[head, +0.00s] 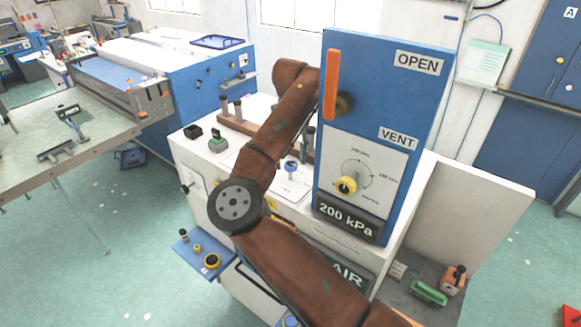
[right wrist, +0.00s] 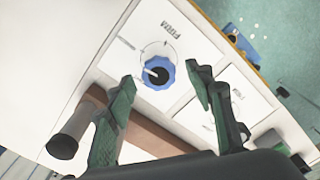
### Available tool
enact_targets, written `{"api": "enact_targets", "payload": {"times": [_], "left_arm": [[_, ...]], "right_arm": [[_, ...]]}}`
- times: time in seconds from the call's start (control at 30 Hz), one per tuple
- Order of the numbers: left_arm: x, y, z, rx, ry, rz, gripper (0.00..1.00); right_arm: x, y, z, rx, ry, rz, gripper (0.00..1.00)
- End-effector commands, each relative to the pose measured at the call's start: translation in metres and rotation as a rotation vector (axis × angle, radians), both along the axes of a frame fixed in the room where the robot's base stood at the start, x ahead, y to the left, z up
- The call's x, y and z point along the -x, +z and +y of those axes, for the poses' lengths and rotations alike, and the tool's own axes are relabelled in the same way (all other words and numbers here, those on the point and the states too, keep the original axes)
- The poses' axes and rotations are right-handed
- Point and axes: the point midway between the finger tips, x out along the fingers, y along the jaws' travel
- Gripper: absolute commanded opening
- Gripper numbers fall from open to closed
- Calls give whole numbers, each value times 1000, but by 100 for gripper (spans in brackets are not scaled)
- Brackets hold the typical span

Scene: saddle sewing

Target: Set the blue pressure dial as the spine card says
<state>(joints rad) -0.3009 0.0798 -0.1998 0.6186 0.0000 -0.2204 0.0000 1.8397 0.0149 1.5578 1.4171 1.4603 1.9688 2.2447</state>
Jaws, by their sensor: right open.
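The blue pressure dial (right wrist: 160,68), a blue scalloped knob with a black centre and a white mark, sits on a white plate with "FIRM" printed beside it. In the head view the dial (head: 291,165) is on the white cabinet top, left of the blue panel. My right gripper (right wrist: 160,80) is open, its dark green fingers on either side of the dial in the picture; I see no clear contact. In the head view the right gripper (head: 308,140) is mostly hidden by the blue panel and my arm. The left gripper is not in view. I cannot pick out a readable spine card.
The blue panel (head: 385,100) stands tall close to my right arm, with an orange lever (head: 331,84), a yellow knob (head: 346,186) and a "200 kPa" display (head: 347,218). A brown wooden rack (right wrist: 150,139) with a grey peg lies close to the fingers. A greenish wall sheet (head: 484,63) is unreadable.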

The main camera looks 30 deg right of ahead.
Motion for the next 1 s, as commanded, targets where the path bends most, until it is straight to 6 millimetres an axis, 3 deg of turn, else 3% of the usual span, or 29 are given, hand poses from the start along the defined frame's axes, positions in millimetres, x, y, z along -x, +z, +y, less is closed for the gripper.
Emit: {"api": "enact_targets", "payload": {"times": [0.1,0.37,1.0], "left_arm": [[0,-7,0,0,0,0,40],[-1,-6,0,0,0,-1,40],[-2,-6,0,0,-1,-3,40]], "right_arm": [[0,-10,0,0,0,0,49],[0,-9,0,0,0,-1,49],[0,-9,0,1,0,-1,7]]}}
